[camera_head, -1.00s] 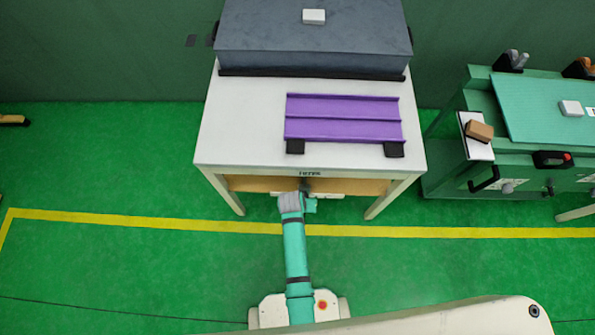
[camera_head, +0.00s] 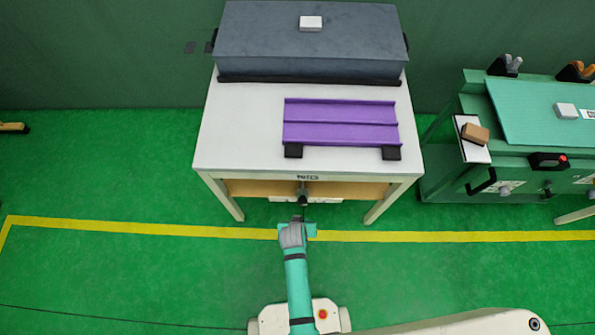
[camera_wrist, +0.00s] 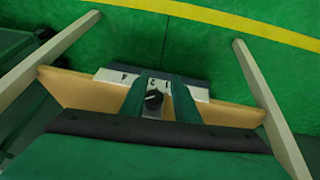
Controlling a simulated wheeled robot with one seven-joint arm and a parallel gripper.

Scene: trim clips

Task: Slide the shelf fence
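The shelf is a tan board (camera_head: 345,189) under the white table top; it also shows in the wrist view (camera_wrist: 78,90). A white strip with numbers (camera_wrist: 117,77) lies along it, and I cannot tell whether this strip is part of the fence. A black knob (camera_wrist: 153,99) stands at the middle of the strip. In the head view my gripper (camera_head: 303,213) is in front of the table. In the wrist view my gripper (camera_wrist: 160,90) is open, its two teal fingers on either side of the knob with gaps showing. I cannot tell how deep the knob sits between them.
The white table (camera_head: 245,130) carries a grey box (camera_head: 310,50) and a purple rail tray (camera_head: 340,133) with black blocks. Its pale legs (camera_wrist: 265,95) flank the shelf. A green bench (camera_head: 470,105) stands at the right. The green floor in front is clear, crossed by a yellow line (camera_head: 400,237).

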